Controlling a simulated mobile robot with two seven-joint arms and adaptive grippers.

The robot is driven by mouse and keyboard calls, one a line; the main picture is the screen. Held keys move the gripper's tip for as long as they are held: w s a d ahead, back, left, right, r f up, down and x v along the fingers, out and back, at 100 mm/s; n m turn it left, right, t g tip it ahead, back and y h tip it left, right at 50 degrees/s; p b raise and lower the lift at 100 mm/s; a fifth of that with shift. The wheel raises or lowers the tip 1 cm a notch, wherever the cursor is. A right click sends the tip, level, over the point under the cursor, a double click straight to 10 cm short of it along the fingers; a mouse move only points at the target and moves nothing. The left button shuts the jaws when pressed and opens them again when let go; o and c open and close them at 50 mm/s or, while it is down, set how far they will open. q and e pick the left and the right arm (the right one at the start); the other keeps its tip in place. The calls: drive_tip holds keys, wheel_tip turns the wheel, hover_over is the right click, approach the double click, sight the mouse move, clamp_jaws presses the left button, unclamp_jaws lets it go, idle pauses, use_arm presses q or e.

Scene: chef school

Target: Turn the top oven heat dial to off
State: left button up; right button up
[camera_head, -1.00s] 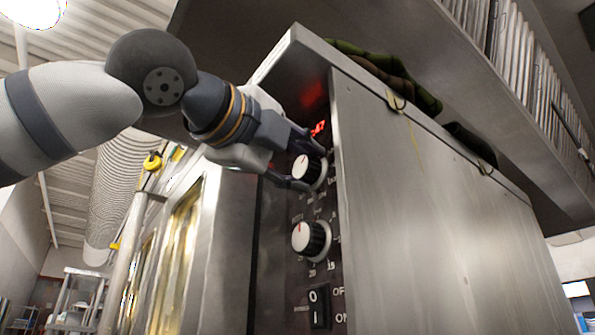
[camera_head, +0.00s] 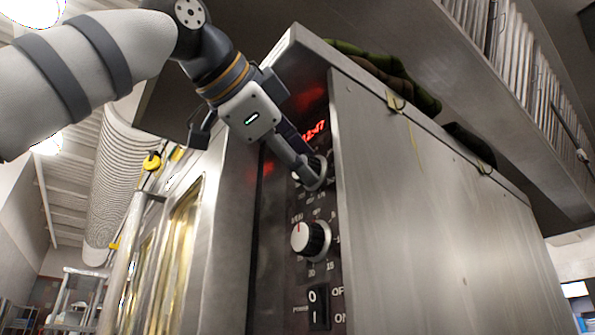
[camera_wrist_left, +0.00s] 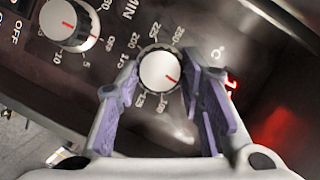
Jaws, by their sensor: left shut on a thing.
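Temperature numbers ring the dial; the nearest setting to the mark is hard to tell. In the head view the fingers hide much of the dial. My right gripper is not in view.
A lower timer dial (camera_head: 309,238) sits below on the same dark panel, with a power switch (camera_head: 319,306) under it. A red display (camera_head: 314,131) glows above. The oven's steel side (camera_head: 430,210) is at right, the glass door (camera_head: 178,240) at left.

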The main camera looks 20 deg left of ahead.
use_arm(q)
drive_tip(key=shift+n, duration=0.4)
drive_tip(key=shift+g, duration=0.3)
drive_tip(key=o, duration=1.2)
drive_tip(key=shift+c, duration=0.2)
drive_tip(key=shift+r, duration=0.1)
drive_tip(key=v, duration=1.2)
drive_tip(key=shift+w, duration=0.1)
